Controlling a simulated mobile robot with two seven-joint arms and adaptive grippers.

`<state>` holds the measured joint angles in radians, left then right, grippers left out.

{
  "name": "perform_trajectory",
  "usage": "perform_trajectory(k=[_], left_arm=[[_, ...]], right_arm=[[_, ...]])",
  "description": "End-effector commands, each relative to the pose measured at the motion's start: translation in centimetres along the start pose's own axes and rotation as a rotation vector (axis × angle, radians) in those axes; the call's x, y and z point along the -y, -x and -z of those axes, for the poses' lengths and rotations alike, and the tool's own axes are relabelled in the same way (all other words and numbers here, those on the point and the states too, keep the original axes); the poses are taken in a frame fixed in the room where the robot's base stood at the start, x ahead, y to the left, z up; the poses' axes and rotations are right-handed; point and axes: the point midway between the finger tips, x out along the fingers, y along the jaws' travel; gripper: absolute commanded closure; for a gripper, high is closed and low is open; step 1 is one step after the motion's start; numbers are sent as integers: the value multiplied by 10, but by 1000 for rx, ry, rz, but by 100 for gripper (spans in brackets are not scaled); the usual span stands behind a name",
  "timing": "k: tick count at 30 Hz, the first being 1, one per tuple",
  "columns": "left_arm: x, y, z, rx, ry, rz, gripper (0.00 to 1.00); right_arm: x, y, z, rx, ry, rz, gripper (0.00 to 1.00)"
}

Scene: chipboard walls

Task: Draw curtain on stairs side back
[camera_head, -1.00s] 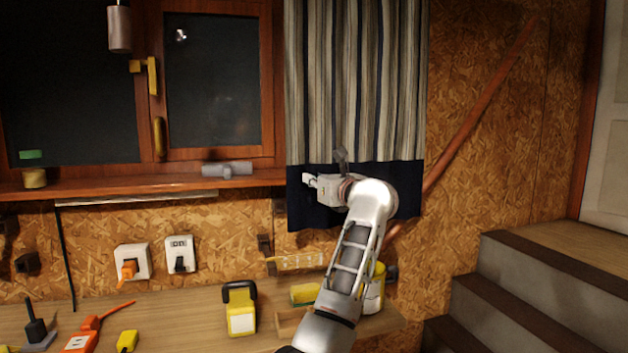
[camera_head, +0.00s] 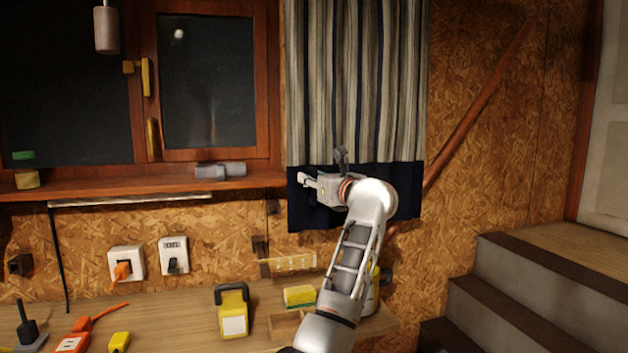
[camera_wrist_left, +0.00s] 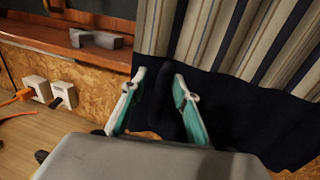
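The striped curtain (camera_head: 355,80) with a dark navy bottom band hangs at the right of the window, on the stairs side. My left gripper (camera_head: 321,170) is at its lower left part, in front of the navy band. In the left wrist view, the fingers (camera_wrist_left: 159,77) are apart, with dark curtain cloth (camera_wrist_left: 270,115) behind and between them. I cannot tell whether either finger touches the cloth. My right gripper is out of view.
The window (camera_head: 208,80) has a wooden sill (camera_head: 100,190) with a grey object (camera_head: 220,170) on it. Below, the workbench (camera_head: 190,325) holds a yellow lamp-like object (camera_head: 232,311). Stairs (camera_head: 530,300) rise at the right. Bare chipboard wall (camera_head: 480,190) lies right of the curtain.

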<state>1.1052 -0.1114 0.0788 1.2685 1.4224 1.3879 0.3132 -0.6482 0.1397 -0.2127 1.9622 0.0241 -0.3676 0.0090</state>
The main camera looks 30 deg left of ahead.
Motion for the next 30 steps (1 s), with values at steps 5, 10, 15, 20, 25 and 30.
perform_trajectory(k=[5, 10, 15, 20, 25, 30], left_arm=[[1, 2, 2, -3, -1, 1, 70], [2, 20, 3, -4, 1, 4, 70], [1, 48, 3, -4, 1, 3, 70], [1, 67, 1, -2, 1, 2, 70], [0, 75, 1, -2, -1, 0, 70], [0, 75, 1, -2, -1, 0, 70]], right_arm=[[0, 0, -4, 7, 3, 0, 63], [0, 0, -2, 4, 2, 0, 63], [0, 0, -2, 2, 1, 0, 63], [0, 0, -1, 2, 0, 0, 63], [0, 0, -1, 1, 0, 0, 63], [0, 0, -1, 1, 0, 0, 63]])
